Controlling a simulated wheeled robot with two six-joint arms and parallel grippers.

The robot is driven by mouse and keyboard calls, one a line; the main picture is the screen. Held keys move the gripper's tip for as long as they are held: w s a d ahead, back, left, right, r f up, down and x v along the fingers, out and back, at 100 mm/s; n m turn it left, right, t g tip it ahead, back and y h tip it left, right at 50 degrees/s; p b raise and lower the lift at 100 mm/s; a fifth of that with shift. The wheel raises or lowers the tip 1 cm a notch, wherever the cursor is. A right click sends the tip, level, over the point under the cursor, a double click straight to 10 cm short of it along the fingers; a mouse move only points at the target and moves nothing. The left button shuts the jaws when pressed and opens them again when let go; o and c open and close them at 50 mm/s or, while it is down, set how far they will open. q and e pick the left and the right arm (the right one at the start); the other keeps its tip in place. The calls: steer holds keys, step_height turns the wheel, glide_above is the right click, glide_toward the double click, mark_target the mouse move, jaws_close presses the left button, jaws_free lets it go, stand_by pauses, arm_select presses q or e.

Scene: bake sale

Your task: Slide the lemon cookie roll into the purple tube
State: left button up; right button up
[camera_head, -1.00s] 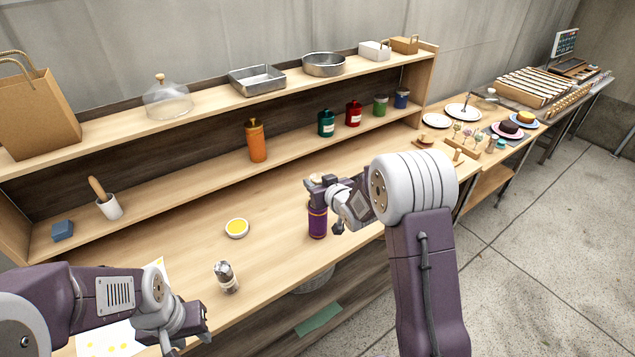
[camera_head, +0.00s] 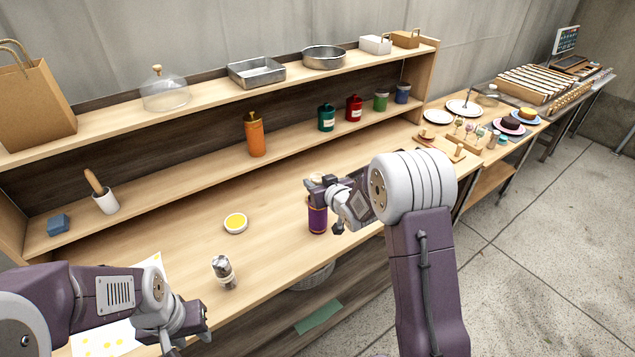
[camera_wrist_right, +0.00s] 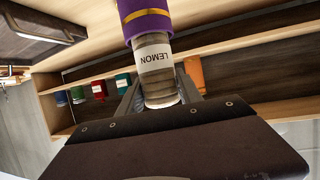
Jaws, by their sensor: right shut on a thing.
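The purple tube (camera_head: 317,218) with a gold band stands upright on the table at the middle of the head view. My right gripper (camera_head: 318,184) is directly above it. In the right wrist view, the right gripper (camera_wrist_right: 157,96) is shut on the lemon cookie roll (camera_wrist_right: 155,72), a clear roll with a white LEMON label. The roll is in line with the purple tube (camera_wrist_right: 146,18) and meets its mouth; I cannot tell how far inside its end is. My left gripper (camera_head: 200,322) is low at the left, away from both; its finger opening is unclear.
A round dish with yellow contents (camera_head: 236,223) and a small shaker (camera_head: 223,272) stand on the table left of the tube. An orange bottle (camera_head: 255,135) and several canisters stand on the lower shelf. A spotted sheet (camera_head: 105,342) lies near my left arm.

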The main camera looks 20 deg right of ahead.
steer(key=shift+f+b, duration=1.35)
steer(key=shift+f, duration=0.25)
steer(key=o, duration=1.1)
steer(key=shift+c, duration=0.2)
steer(key=v, duration=0.9)
